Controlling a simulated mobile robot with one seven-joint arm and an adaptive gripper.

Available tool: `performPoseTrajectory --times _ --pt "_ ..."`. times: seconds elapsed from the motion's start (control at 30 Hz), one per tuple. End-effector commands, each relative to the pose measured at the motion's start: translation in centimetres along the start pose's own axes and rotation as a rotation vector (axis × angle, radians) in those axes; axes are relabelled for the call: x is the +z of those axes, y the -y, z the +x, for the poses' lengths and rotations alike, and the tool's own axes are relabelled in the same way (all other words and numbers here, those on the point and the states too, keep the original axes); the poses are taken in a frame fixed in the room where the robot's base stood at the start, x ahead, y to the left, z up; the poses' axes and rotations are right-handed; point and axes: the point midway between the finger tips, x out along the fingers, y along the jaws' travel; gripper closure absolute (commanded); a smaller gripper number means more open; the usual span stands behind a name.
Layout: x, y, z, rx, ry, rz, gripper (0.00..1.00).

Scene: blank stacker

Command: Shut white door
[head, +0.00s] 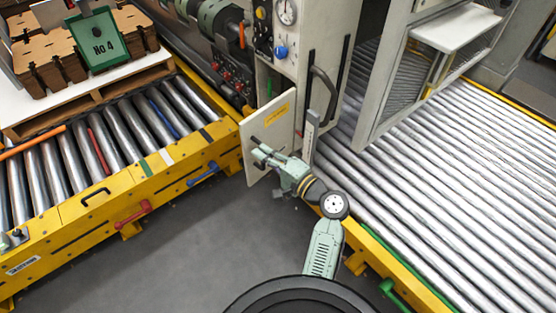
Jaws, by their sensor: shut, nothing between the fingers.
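The white door (260,152) is a small flat panel with a yellow label. It stands ajar, swung out from the grey-white machine cabinet (325,45). My gripper (256,146) is shut and empty. The dark opening behind the door shows only in part above the panel's top edge.
A yellow-framed roller conveyor (100,205) runs at the left, bearing a pallet with brown blanks and a green "No 4" sign (98,40). Another roller bed (450,150) fills the right. Grey floor (215,240) is clear between them. A dark handle (323,92) juts from the cabinet.

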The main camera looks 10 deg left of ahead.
Motion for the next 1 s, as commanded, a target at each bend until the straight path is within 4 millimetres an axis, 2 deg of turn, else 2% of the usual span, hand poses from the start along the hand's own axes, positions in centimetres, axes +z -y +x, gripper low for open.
performPoseTrajectory --times 0.1,0.3,0.83,1.0 --pt "0.1 0.3 2.2 0.0 0.004 0.0 1.0" --pt "0.0 0.2 4.2 0.0 0.001 -0.001 1.0" --pt "-0.1 0.0 4.8 0.0 -0.006 -0.002 1.0" --pt "-0.7 -0.1 6.1 0.0 -0.039 -0.002 1.0"
